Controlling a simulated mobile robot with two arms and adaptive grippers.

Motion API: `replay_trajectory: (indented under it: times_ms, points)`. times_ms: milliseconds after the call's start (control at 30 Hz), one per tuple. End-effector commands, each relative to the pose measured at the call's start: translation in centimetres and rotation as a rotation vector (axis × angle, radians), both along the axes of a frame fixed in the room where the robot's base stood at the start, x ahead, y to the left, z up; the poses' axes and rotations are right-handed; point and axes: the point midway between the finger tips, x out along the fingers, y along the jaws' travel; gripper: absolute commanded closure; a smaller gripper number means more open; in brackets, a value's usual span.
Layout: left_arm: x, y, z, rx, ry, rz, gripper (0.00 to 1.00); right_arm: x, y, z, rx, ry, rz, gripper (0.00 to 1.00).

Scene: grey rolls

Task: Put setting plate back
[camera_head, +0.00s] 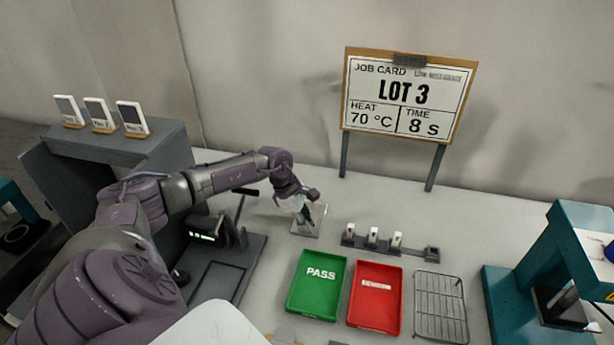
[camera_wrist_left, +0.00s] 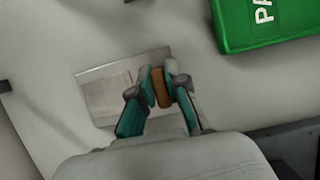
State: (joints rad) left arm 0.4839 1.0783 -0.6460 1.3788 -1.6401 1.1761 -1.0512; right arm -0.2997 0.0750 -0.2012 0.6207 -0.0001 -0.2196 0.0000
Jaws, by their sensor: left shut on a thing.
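The setting plate, a flat silvery-grey square (camera_head: 313,226), is at the back middle of the table, just behind the green tray. It also shows in the left wrist view (camera_wrist_left: 95,98), under and around my fingers. My left gripper (camera_head: 306,213) is over the plate, pointing down. In the left wrist view, its teal fingertips (camera_wrist_left: 162,84) are shut on an orange-brown block (camera_wrist_left: 161,88), which looks like the plate's grip. The fingers hide part of the plate. I cannot tell whether it touches the table. My right gripper is out of view.
A green PASS tray (camera_head: 317,283), a red tray (camera_head: 375,296) and a wire rack (camera_head: 440,305) stand in front. A dark holder with small white pieces (camera_head: 385,242) is to the right. A teal press (camera_head: 560,265) stands far right. A job card (camera_head: 408,95) reads LOT 3, 70 °C, 8 s.

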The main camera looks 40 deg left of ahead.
Motion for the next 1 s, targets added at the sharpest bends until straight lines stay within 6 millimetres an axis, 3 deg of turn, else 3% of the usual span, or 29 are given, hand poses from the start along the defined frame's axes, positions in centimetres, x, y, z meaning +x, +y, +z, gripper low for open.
replay_trajectory:
  times_ms: [100, 133, 267, 667, 1000]
  points:
    - [0.0, 0.0, -0.3, 0.000, -0.001, 0.000, 1.00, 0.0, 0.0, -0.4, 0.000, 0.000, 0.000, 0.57]
    - [0.0, 0.0, -0.2, 0.000, 0.000, 0.000, 0.83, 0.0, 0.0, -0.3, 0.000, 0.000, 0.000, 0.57]
    - [0.0, 0.0, -0.1, 0.000, 0.000, 0.000, 0.61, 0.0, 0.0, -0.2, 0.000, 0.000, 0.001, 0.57]
    - [0.0, 0.2, 0.4, 0.002, -0.001, 0.001, 0.61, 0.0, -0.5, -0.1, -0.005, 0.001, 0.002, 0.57]
    - [-1.3, 2.5, 6.5, 0.005, -0.004, 0.001, 0.61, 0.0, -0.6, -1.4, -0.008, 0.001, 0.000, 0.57]
